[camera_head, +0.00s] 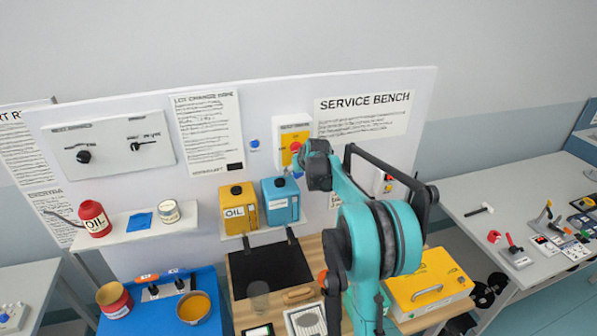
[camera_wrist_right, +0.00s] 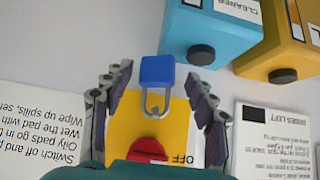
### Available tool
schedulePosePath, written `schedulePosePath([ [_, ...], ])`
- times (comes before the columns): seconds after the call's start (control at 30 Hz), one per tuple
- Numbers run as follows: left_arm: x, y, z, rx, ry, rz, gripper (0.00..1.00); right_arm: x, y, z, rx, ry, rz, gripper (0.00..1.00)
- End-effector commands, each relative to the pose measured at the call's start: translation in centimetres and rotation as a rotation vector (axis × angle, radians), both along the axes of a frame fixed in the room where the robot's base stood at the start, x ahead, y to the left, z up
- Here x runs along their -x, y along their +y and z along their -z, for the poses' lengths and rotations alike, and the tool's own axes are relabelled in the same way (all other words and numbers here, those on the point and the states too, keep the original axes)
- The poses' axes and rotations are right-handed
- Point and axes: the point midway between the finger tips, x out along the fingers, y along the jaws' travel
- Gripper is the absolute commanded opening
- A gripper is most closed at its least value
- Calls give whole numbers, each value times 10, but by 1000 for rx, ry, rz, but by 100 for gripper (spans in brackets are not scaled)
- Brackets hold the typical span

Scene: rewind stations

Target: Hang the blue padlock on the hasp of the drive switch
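The drive switch is a yellow plate (camera_head: 286,157) with a red knob (camera_head: 296,146) on the back board. In the right wrist view, which is upside down, the yellow plate (camera_wrist_right: 180,120) and red knob (camera_wrist_right: 148,150) lie behind the blue padlock (camera_wrist_right: 157,70). The padlock's grey shackle points towards the knob and seems to surround a small grey piece; I cannot tell for sure that it is through the hasp. My right gripper (camera_wrist_right: 159,84) is open, with its fingers apart on both sides of the padlock. In the head view, my right gripper (camera_head: 301,160) is at the switch. My left gripper is not in view.
A yellow oil can (camera_head: 238,207) and blue cleaner can (camera_head: 281,201) stand just below the switch. A small blue item (camera_head: 254,144) is on the board left of it. A yellow case (camera_head: 428,284) lies on the bench. A red oil container (camera_head: 94,219) stands on the left shelf.

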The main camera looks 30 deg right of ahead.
Motion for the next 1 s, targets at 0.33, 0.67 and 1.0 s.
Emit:
schedulePosePath([
  [0.33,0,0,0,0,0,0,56,23,5,-24,-1,0,1,57],
  [0.67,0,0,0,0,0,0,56,68,17,-73,0,0,0,57],
  [1.0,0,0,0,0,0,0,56,81,20,-87,0,0,0,57],
])
